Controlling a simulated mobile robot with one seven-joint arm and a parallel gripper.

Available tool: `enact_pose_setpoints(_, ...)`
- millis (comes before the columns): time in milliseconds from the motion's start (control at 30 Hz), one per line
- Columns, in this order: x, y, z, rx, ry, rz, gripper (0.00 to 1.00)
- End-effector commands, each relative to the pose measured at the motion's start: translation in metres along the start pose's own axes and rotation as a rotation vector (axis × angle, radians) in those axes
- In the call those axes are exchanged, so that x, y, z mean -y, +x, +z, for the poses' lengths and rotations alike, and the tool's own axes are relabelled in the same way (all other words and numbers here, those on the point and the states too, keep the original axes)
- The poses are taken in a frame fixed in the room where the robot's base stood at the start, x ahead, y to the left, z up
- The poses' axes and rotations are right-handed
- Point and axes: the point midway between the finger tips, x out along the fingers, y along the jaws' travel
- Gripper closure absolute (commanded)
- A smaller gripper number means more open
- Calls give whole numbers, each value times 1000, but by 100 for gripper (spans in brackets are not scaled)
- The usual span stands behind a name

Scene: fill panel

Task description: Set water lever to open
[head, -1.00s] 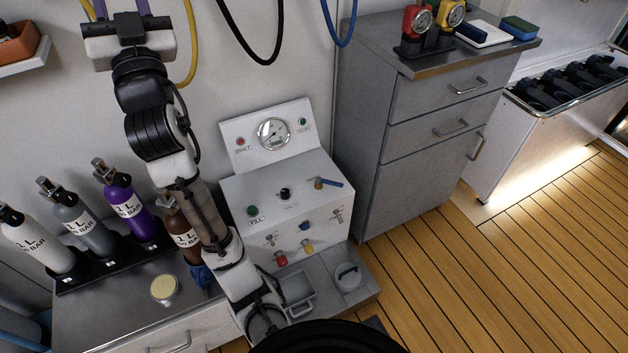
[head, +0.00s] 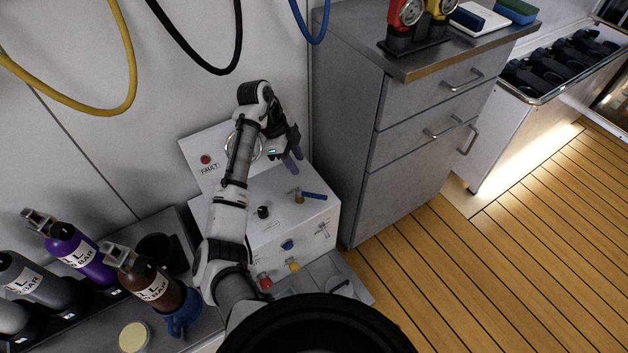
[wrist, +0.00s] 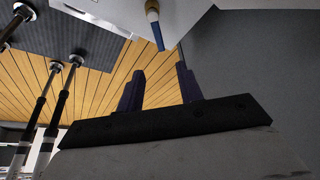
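The water lever (head: 314,196) has a blue handle on a brass fitting and sits on top of the white panel (head: 262,190), near its right side. In the head view its handle points right. In the wrist view the lever (wrist: 159,33) shows at the top, its handle pointing down the picture, beyond the fingertips. My gripper (head: 294,161) is above and behind the lever, apart from it. Its two purple fingers are spread and empty, as the wrist view of the gripper (wrist: 157,75) also shows. My arm covers part of the panel and its gauge.
A grey cabinet (head: 350,140) stands close to the right of the panel. A black knob (head: 263,212) sits left of the lever. Several bottles, among them a purple one (head: 78,252), stand at left. Yellow, black and blue hoses hang on the wall.

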Motion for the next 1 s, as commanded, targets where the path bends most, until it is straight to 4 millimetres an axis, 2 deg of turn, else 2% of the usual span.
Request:
enact_pose_setpoints(167,-1,24,0,-2,-1,2,64)
enact_pose_setpoints(400,0,76,-1,-1,-2,1,64)
enact_pose_setpoints(600,0,112,0,0,-2,-2,64)
enact_pose_setpoints(800,1,131,0,1,-1,-3,64)
enact_pose_setpoints(1000,1,135,0,1,-1,-3,64)
